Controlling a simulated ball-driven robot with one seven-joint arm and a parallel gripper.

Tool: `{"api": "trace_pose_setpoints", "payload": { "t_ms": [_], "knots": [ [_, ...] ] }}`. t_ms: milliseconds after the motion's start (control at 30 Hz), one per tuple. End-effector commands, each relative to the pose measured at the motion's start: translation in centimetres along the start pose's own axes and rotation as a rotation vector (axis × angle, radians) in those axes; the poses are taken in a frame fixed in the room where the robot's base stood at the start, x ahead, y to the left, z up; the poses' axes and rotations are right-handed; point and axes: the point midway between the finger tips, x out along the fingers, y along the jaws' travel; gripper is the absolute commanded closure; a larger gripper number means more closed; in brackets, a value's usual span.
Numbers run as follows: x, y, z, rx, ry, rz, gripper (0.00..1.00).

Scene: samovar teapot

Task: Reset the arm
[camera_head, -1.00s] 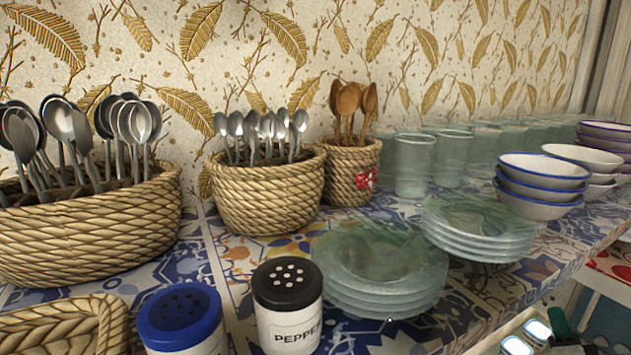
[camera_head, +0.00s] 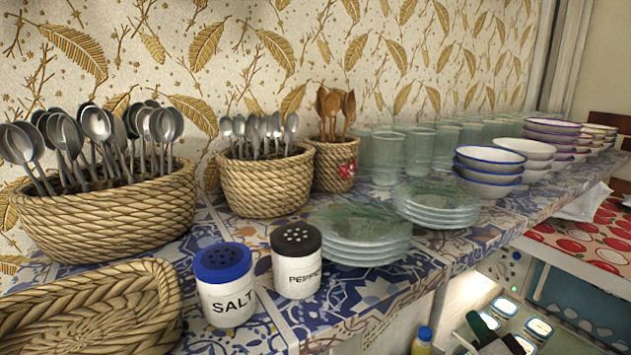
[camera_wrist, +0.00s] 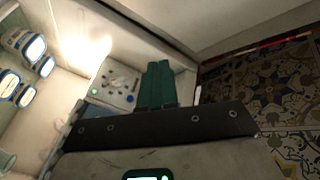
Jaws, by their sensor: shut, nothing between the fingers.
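The task names no object, only my arm. In the wrist view my gripper (camera_wrist: 155,84) shows as two dark green fingers lying side by side, shut, with nothing between them. They point toward a pale panel with small buttons and lights (camera_wrist: 118,82) inside a brightly lit recess. In the head view a dark green shape at the bottom right edge, below the shelf, may be my gripper; most of the arm is out of that view.
The patterned shelf (camera_head: 375,297) carries spoon baskets (camera_head: 108,214), salt (camera_head: 225,290) and pepper (camera_head: 297,272) shakers, glass plates (camera_head: 358,240), glasses and stacked bowls (camera_head: 488,172). Lit jars (camera_wrist: 30,45) stand left of my gripper in the wrist view. Patterned floor (camera_wrist: 260,95) lies open at right.

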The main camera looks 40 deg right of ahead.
Motion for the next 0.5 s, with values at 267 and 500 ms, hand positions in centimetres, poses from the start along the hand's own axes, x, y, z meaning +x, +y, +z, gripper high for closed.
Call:
{"api": "trace_pose_setpoints", "payload": {
  "t_ms": [267, 500],
  "knots": [
    [-3.0, -5.4, 11.1, -0.226, -0.451, -0.01, 1.0],
    [-14.5, -8.5, 21.2, -0.619, -1.055, 0.017, 1.0]
  ]
}}
